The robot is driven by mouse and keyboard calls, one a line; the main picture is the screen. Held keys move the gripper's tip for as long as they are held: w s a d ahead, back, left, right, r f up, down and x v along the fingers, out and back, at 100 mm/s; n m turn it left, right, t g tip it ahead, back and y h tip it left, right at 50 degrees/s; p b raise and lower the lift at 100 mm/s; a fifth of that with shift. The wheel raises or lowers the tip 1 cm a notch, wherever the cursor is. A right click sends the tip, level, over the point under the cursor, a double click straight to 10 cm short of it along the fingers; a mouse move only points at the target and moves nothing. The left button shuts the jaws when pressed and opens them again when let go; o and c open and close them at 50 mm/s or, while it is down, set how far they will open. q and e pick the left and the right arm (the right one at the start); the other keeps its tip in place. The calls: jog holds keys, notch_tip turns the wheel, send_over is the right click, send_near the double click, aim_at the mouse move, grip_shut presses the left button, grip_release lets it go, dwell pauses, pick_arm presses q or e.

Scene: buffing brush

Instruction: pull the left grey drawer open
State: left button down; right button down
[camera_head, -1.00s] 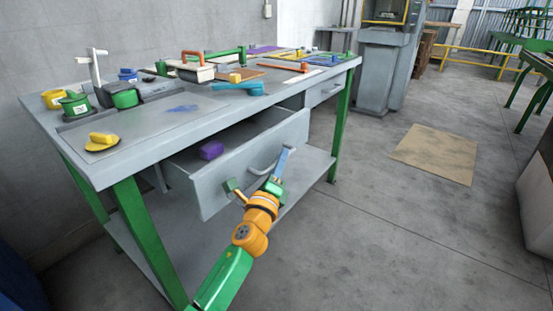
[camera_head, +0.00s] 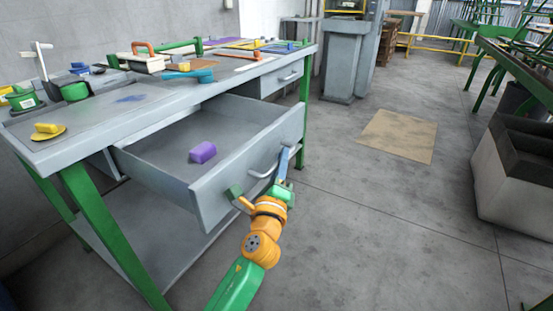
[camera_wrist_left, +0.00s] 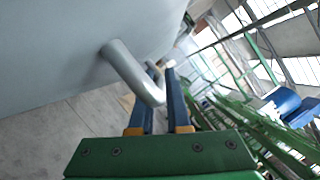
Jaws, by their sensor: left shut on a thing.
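The left grey drawer (camera_head: 244,172) hangs well out from under the workbench top, its inside open to view. Its curved metal handle (camera_head: 261,173) is on the front face. My left gripper (camera_head: 283,160) is at the right part of this handle, its blue fingers pointing up. In the left wrist view the handle (camera_wrist_left: 130,72) runs out from the drawer front to between the two blue fingers of the gripper (camera_wrist_left: 160,80), which is shut on it. The far end of the handle is hidden there. My right gripper is in neither view.
A purple block (camera_head: 203,152) lies inside the drawer. The workbench top (camera_head: 120,115) carries tools, cups and a yellow-handled brush (camera_head: 48,131). A second grey drawer (camera_head: 281,77) is shut at the right. Green legs (camera_head: 105,225) stand below.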

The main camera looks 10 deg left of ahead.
pick_arm(q)
jog(key=c, duration=0.9)
grip_release()
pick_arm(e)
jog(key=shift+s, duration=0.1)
pick_arm(q)
jog(key=v, duration=0.7)
jog(key=shift+s+p, duration=0.1)
jog(key=shift+p, duration=0.3)
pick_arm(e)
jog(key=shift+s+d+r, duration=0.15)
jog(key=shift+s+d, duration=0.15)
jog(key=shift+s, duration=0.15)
